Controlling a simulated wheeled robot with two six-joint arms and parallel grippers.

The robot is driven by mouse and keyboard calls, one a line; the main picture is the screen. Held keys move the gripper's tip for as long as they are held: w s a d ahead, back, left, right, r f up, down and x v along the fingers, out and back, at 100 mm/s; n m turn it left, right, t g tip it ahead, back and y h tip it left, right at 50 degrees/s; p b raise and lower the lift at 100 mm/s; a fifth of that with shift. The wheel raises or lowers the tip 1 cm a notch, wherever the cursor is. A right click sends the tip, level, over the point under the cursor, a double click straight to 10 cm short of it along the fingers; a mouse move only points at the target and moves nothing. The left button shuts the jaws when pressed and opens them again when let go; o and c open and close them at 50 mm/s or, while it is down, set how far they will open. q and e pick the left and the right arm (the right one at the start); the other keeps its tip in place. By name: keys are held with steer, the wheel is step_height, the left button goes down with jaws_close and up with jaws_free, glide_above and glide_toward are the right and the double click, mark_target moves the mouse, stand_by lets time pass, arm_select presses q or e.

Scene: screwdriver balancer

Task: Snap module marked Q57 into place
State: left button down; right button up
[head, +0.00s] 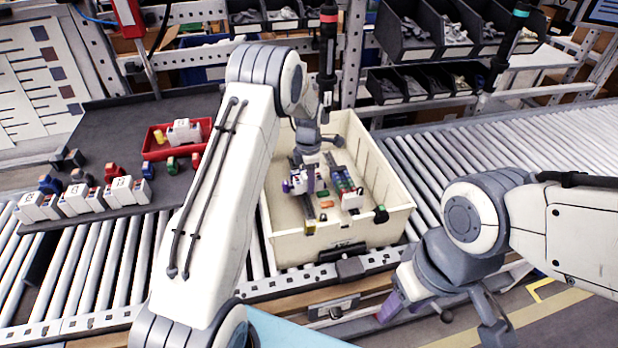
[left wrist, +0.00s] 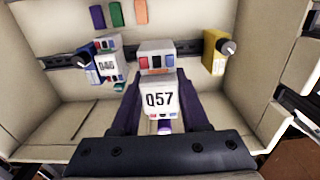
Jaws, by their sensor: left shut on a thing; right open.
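The module marked Q57 (left wrist: 159,98) is white with small coloured terminals. My left gripper (left wrist: 160,84) is shut on it, a purple finger on each side. It is at the dark rail (left wrist: 188,60) inside the cream tote (head: 400,217); whether it is seated on the rail cannot be told. On the same rail, a white module (left wrist: 110,66) with an unclear label stands to its left, beside a blue end piece (left wrist: 88,68). A yellow piece (left wrist: 213,52) stands to its right. My right gripper (head: 443,314) is open and empty, outside the tote at the front right.
A dark mat (head: 100,125) at left carries several white modules (head: 82,198) and a red tray (head: 155,150). Roller conveyors (head: 470,140) run on both sides of the tote. Parts bins (head: 410,30) stand behind. Two hanging screwdrivers (head: 327,60) are near the tote and at right.

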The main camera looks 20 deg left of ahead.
arm_select(q)
steer(key=b, duration=0.4)
glide_above(309, 209)
step_height(309, 209, down, 6)
steer(key=shift+f, duration=0.25)
steer(key=shift+f+b, duration=0.55)
steer(key=shift+f, duration=0.5)
steer(key=shift+f+b, duration=0.4)
steer(key=shift+f, duration=0.45)
stand_by(1.1)
steer(key=shift+c, duration=1.6)
jaws_free()
step_height(309, 209, up, 11)
steer(key=shift+w+f+b, duration=0.1)
steer(key=shift+f+b, duration=0.1)
steer(key=shift+b, duration=0.6)
